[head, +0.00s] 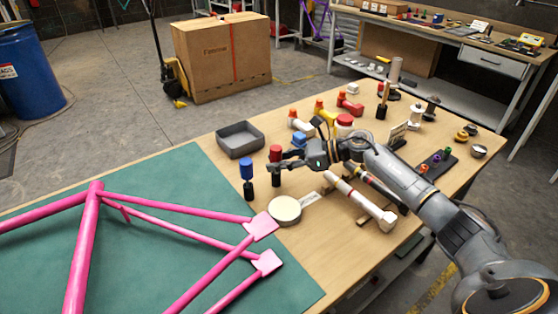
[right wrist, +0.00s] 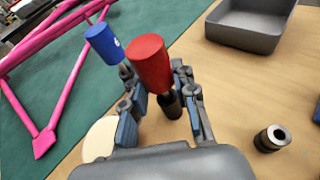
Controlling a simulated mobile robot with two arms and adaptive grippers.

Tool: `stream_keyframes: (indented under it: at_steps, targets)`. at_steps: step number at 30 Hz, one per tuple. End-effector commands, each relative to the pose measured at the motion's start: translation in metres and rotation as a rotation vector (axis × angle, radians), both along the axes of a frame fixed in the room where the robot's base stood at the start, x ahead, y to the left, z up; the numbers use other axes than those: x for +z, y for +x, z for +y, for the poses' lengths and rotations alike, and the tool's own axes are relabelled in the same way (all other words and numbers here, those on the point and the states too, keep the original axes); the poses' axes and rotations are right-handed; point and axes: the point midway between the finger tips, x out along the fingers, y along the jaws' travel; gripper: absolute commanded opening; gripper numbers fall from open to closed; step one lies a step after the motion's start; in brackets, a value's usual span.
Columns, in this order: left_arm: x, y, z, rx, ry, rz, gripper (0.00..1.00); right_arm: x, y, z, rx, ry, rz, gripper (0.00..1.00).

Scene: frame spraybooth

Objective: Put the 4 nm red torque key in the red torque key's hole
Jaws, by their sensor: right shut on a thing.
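The red torque key (head: 275,153) stands roughly upright in the head view, its red handle above my right fingertips. In the right wrist view the red key (right wrist: 150,63) is between the fingers of my right gripper (right wrist: 158,112), which is shut on it. A dark cylindrical piece (right wrist: 171,105) shows below the handle; whether it is the key's own end or a holder is unclear. An empty dark round holder with an open hole (right wrist: 272,138) stands at the right of the wrist view. My right gripper (head: 283,167) comes from the right in the head view. My left gripper is not in view.
A blue key (head: 247,169) stands upright just left of the red one. A grey tray (head: 240,153) lies behind. A round cream disc (head: 285,210) and a pink frame (head: 150,208) are in front and left. Other tools crowd the table's right side.

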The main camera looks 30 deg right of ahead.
Motion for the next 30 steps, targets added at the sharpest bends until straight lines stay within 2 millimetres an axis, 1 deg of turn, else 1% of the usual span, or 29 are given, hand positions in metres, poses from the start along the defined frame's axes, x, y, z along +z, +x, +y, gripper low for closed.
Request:
stream_keyframes:
  at_steps: [1, 2, 7, 8, 10, 11, 18, 23, 25, 30]
  targets:
    - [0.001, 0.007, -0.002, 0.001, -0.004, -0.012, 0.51, 0.001, 0.0, 0.0, 0.0, 0.001, -0.001, 0.0]
    - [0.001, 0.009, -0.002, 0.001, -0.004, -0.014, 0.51, 0.001, 0.0, 0.0, 0.0, 0.0, -0.001, 0.0]
    - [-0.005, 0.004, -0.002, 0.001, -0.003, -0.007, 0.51, -0.003, 0.0, 0.0, 0.0, 0.001, -0.002, 0.0]
    - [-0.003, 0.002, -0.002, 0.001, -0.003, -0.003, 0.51, -0.001, 0.0, 0.0, 0.0, 0.0, -0.001, 0.34]
    - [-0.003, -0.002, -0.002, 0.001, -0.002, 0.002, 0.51, -0.001, 0.0, 0.0, 0.0, 0.001, -0.002, 0.48]
    - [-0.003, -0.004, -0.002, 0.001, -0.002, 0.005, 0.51, -0.001, 0.0, 0.0, 0.0, 0.001, -0.002, 0.5]
    - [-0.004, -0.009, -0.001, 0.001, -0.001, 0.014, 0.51, 0.0, 0.0, 0.0, 0.0, 0.001, -0.002, 0.5]
    - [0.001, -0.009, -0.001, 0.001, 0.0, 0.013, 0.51, 0.004, 0.0, -0.001, -0.001, 0.0, -0.002, 0.5]
    - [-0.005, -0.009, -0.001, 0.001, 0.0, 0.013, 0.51, 0.003, -0.006, -0.01, -0.002, -0.002, -0.002, 0.5]
    - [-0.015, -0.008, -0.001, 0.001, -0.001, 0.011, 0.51, 0.013, -0.026, -0.039, -0.003, -0.003, -0.001, 0.5]
